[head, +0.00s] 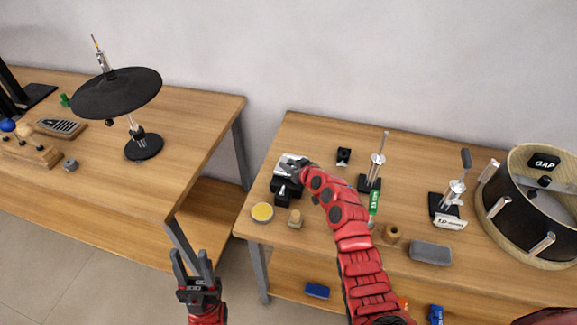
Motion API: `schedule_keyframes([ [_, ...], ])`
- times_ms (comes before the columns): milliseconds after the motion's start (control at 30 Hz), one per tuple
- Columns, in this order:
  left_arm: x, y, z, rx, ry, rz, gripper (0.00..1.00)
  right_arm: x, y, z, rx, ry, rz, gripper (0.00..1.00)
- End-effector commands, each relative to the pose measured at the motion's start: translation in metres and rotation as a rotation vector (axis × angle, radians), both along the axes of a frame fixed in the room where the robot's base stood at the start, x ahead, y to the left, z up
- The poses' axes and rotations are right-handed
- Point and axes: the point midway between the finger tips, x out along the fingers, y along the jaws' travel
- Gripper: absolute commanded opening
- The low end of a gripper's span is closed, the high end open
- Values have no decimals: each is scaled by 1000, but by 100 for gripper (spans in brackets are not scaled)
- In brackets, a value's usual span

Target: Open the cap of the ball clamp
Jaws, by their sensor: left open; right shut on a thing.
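A dark clamp-like block (282,196), which appears to be the ball clamp, sits near the left end of the right table. A pale grey top piece (285,162), perhaps its cap, shows at its upper side. My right gripper (292,167) reaches over the block from the right and is shut at this pale piece. The fingers are small in view and hide part of it, so the exact contact and the cap's angle are unclear. My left gripper (191,265) is open and empty, fingers pointing up, in front of the gap between the tables.
A yellow-topped round tin (262,212) and a wooden piece (295,218) lie near the clamp. A small black block (343,156), metal stands (376,168), a grey case (430,252) and a drum (507,213) stand farther right. A cymbal (117,93) stands on the left table.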

Motion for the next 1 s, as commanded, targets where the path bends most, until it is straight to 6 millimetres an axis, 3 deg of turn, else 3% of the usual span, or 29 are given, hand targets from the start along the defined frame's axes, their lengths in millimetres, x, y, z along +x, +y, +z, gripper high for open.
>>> schedule_keyframes([
  [167,0,0,-3,0,0,0,45,9,-4,12,41,120,-2,0],
  [600,0,0,-37,0,0,0,45,26,-9,26,128,391,-2,0],
  [1000,0,0,-50,0,0,0,45,33,-11,35,156,475,-1,0],
])
